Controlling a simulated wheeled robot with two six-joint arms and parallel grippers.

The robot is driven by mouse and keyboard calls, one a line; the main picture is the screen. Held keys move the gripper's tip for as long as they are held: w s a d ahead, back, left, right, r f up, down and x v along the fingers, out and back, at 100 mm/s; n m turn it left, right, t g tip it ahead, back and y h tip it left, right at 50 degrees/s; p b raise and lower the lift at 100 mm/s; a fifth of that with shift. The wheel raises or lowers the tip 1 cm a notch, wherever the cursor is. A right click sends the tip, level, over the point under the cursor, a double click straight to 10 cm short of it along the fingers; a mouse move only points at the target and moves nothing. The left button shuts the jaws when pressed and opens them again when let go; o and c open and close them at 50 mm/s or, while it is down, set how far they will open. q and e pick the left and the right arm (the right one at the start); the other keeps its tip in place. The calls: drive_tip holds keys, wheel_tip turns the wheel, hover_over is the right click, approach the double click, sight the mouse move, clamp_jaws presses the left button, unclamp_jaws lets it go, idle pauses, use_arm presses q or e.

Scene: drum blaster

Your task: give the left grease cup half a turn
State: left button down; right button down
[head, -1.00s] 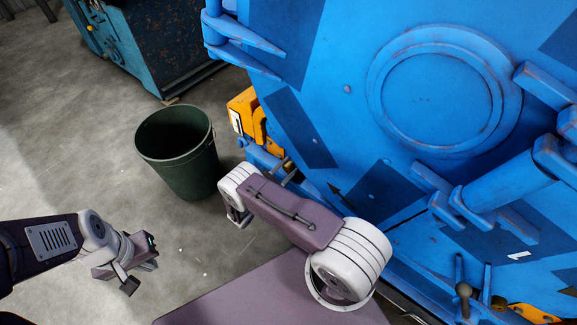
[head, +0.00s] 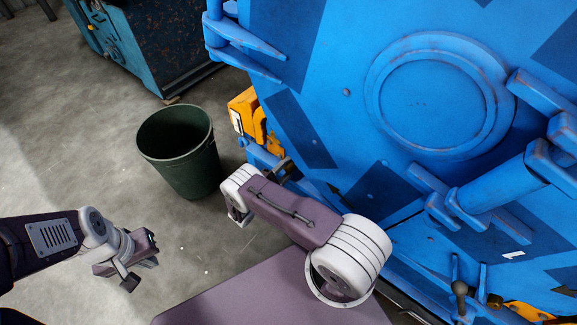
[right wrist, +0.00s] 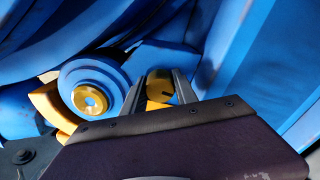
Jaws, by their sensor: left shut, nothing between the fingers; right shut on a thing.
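The left grease cup (right wrist: 160,87) is a brass-yellow cap with a dark slot or mark on its face, seen in the right wrist view. My right gripper (right wrist: 160,82) is shut on it, with one dark finger on each side. In the head view my right gripper (head: 284,168) is at the lower left edge of the blue drum machine (head: 345,60), and my forearm partly hides the area; the cup is not clear there. My left gripper (head: 143,270) is shut and empty, over the floor at the lower left, well away from the machine.
A dark green bin (head: 185,165) stands on the concrete floor left of my right arm. A blue round boss with a yellow centre (right wrist: 90,100) is close left of the right fingers. Orange parts (head: 243,108) and blue machine walls crowd the right gripper. Open floor surrounds my left gripper.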

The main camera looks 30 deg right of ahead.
idle(0.4)
drive_tip(key=c, duration=1)
unclamp_jaws()
drive_tip(key=shift+o, duration=0.2)
drive_tip(key=shift+s+a, duration=0.1)
drive_tip(key=shift+a, duration=0.15)
drive_tip(key=p+v, duration=0.2)
drive_tip(key=v, duration=0.6)
drive_tip(key=shift+a, duration=0.25)
drive_tip(key=shift+s, duration=0.1)
